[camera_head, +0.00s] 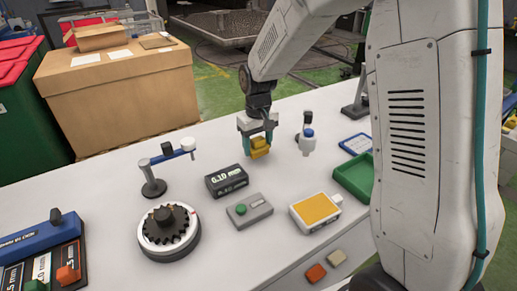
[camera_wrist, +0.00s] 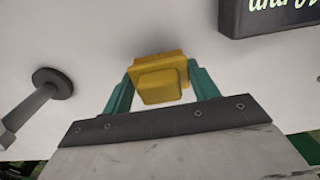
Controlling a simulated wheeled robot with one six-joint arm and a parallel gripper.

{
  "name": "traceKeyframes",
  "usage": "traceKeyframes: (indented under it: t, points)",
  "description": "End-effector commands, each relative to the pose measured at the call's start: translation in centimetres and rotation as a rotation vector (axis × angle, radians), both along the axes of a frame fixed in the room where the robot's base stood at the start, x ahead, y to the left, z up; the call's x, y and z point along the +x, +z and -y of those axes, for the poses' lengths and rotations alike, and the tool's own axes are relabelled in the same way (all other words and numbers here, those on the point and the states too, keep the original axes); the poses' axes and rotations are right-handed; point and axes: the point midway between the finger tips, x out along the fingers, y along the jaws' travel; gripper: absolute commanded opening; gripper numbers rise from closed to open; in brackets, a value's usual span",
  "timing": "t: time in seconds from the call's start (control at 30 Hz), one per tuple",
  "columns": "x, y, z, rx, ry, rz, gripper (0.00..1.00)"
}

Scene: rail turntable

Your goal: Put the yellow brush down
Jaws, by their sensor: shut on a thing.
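The yellow brush (camera_head: 259,148) is a small yellow block-like thing held between the teal fingers of my gripper (camera_head: 258,142), near the far side of the white table. In the wrist view the yellow brush (camera_wrist: 160,78) sits between both teal fingertips of my gripper (camera_wrist: 160,82), which is shut on it. The table top shows behind it. I cannot tell whether its underside touches the table or hangs a little above it.
A black display box (camera_head: 226,181) stands front-left of the gripper, and a white stand with a blue band (camera_head: 307,141) is to its right. A gear turntable (camera_head: 168,232), a grey button box (camera_head: 249,210), a yellow-topped box (camera_head: 315,211) and a green tray (camera_head: 355,177) are nearer.

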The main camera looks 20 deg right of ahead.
Motion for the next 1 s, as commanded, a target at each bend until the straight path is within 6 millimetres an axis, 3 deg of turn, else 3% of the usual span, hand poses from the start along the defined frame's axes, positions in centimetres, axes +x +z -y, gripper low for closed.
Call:
traceKeyframes:
  t: [0.13, 0.5, 0.53, 0.6, 0.87, 1.0]
  points:
    - [0.0, -1.9, 0.0, 0.000, -0.001, -0.001, 0.41]
    - [0.0, -2.3, 0.0, 0.000, -0.001, 0.000, 0.41]
    - [0.0, -2.2, 0.0, 0.000, -0.001, 0.001, 0.68]
    - [0.0, -2.2, 0.0, 0.000, -0.001, 0.001, 0.81]
    - [0.0, -2.2, 0.0, 0.000, -0.001, 0.001, 0.81]
    - [0.0, -1.2, 0.0, 0.001, -0.001, 0.003, 0.81]
